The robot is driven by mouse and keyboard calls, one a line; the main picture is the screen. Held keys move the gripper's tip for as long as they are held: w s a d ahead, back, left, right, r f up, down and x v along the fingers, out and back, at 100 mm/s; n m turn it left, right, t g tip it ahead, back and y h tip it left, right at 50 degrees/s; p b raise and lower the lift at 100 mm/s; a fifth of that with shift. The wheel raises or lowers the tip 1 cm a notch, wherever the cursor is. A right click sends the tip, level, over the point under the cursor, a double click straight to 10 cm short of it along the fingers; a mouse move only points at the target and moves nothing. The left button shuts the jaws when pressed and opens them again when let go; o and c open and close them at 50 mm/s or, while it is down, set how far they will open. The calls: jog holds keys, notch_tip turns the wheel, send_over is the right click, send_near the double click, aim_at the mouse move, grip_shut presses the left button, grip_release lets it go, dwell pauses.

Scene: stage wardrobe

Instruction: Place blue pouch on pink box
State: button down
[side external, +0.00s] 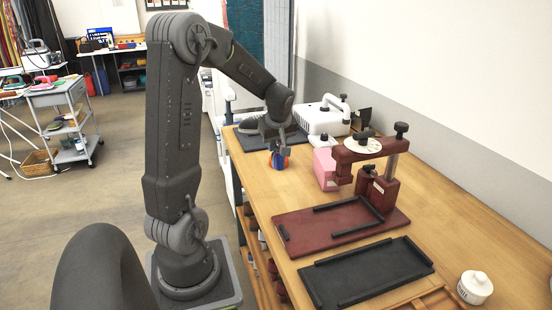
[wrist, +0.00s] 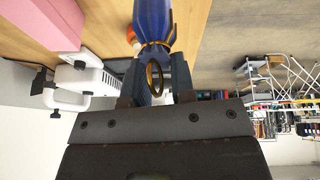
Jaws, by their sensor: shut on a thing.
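The blue pouch (side external: 280,163) is at the far part of the wooden table in the side view, with an orange patch beside it. In the wrist view the blue pouch (wrist: 156,28) has a gold tie and a gold ring at its neck. My gripper (side external: 281,149) is above the pouch, shut on its neck; the fingers of my gripper (wrist: 157,72) flank the neck in the wrist view. I cannot tell whether the pouch touches the table. The pink box (side external: 325,168) stands right of the pouch, apart from it. It also shows in the wrist view (wrist: 45,22).
A dark red press (side external: 374,190) stands close to the pink box on the right. A white machine (side external: 322,119) is behind it. A red tray (side external: 300,236) and a black tray (side external: 345,277) lie nearer. Bare wood lies between pouch and box.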

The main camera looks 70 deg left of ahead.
jog(key=shift+r, duration=0.4)
